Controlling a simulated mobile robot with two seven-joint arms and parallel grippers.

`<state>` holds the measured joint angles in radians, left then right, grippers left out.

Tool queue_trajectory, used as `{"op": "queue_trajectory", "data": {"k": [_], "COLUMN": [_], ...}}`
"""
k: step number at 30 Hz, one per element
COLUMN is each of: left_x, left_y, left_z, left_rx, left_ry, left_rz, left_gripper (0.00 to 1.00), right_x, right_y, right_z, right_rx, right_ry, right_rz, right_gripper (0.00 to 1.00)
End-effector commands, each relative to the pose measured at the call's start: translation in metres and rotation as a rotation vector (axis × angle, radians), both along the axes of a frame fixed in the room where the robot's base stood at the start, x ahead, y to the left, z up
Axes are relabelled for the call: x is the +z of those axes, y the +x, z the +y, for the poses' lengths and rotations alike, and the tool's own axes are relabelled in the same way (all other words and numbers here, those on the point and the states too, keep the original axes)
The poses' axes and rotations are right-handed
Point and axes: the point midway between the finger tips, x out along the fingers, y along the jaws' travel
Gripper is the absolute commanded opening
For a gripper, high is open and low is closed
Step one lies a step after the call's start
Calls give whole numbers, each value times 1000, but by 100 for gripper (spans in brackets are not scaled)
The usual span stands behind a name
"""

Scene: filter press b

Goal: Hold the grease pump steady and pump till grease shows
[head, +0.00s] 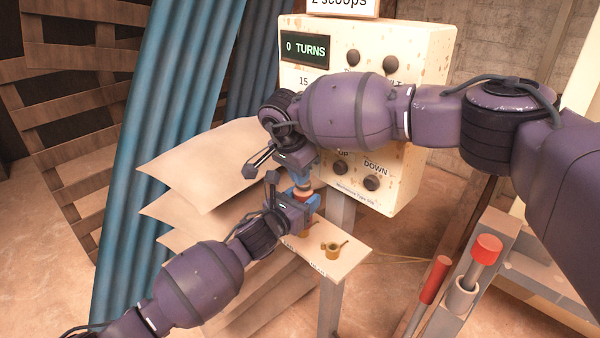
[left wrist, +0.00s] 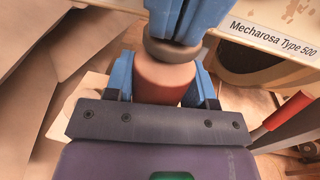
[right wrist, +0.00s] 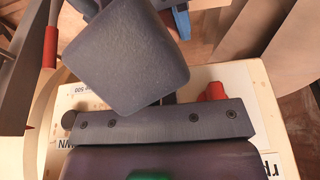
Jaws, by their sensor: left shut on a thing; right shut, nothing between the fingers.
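The grease pump (left wrist: 165,80) is a reddish cylinder with a dark grey top, seen upright in the left wrist view. My left gripper (head: 307,204) is shut around its body, one blue finger on each side. In the head view only a small reddish part of the pump (head: 303,193) shows between the grippers. My right gripper (head: 302,180) is shut and empty directly above the pump. Its blue fingertips (left wrist: 180,30) come down at the grey top and appear to touch it. No grease can be made out.
A cream control box (head: 400,195) with a display reading "0 TURNS" stands behind my arms. A small shelf (head: 350,245) below it holds a brass cup (head: 333,252). Red-handled levers (head: 487,248) stand at the right. Pale sheets (head: 200,165) hang at the left.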

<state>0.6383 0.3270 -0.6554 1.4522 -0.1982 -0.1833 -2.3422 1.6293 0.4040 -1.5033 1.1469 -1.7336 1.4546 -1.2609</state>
Motion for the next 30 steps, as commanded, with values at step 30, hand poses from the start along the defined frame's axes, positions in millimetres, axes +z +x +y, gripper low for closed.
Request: {"op": "queue_trajectory", "data": {"k": [30], "left_x": [0], "left_y": [0], "left_z": [0], "left_rx": [-1], "left_ry": [-1], "left_rz": [-1], "left_gripper": [14], "right_x": [135], "right_y": [-21], "right_z": [20], "right_rx": [1], "right_ry": [1], "right_rz": [-2], "right_gripper": [0]}}
